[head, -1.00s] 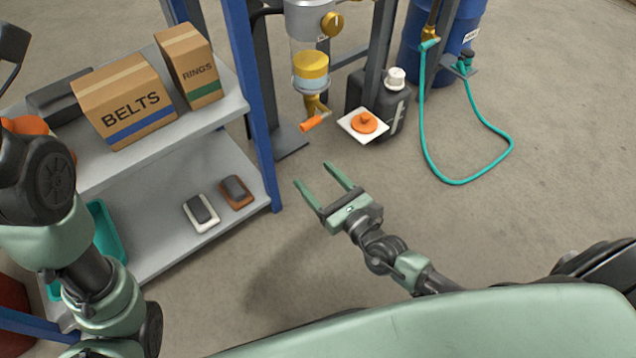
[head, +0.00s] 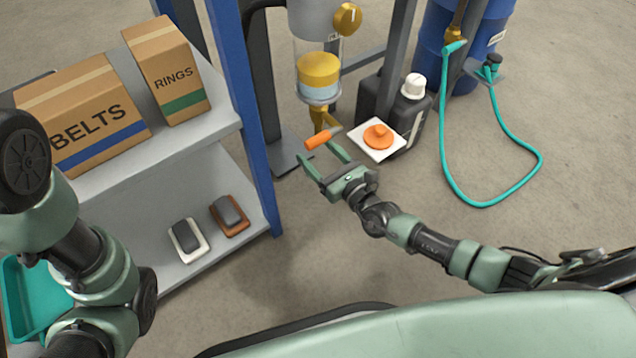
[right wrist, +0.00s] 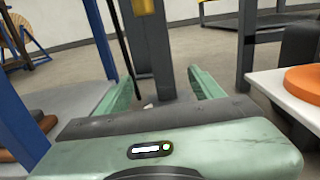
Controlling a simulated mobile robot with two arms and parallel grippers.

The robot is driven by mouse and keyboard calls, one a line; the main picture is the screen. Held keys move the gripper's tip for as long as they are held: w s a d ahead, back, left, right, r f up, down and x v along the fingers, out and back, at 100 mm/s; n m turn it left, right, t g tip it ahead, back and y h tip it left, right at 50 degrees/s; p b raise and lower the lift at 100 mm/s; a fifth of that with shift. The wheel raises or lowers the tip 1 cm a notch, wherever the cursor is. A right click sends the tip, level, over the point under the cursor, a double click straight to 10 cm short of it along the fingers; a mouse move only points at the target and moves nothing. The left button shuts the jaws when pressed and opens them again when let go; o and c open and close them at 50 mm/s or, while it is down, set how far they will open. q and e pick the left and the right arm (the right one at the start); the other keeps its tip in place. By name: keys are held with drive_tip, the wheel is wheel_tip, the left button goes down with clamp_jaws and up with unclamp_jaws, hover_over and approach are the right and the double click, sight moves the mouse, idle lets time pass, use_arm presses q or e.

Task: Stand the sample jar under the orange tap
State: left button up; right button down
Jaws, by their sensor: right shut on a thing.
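The orange tap (head: 319,139) has an orange handle on a brass spout, below a sight glass (head: 319,79) with yellow and pale blue contents. My right gripper (head: 318,157) is just below and in front of the tap, its fingers apart and pointing toward it. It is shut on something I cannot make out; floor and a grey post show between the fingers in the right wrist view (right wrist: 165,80). I cannot pick out the sample jar in either view. My left arm comes in at the left of the head view; its gripper is out of view.
A white plate (head: 401,137) with an orange round piece (head: 378,136) stands right of the tap, beside a black canister (head: 408,104). A shelf with boxes (head: 164,75) and a blue post (head: 244,120) is left. A teal hose (head: 447,170) lies right.

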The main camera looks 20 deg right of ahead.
wheel_tip(320, 180, down, 9)
drive_tip(key=b, duration=0.6)
drive_tip(key=shift+f, duration=0.15)
drive_tip(key=shift+c, duration=1.2)
unclamp_jaws()
drive_tip(key=shift+s, duration=0.1)
drive_tip(key=shift+s+d, duration=0.1)
drive_tip(key=shift+s, duration=0.25)
drive_tip(key=p+v, duration=0.4)
drive_tip(key=v, duration=0.6)
drive_tip(key=shift+s+p, duration=0.25)
drive_tip(key=shift+p, duration=0.15)
drive_tip(key=shift+s+d, duration=0.2)
drive_tip(key=shift+s, duration=0.15)
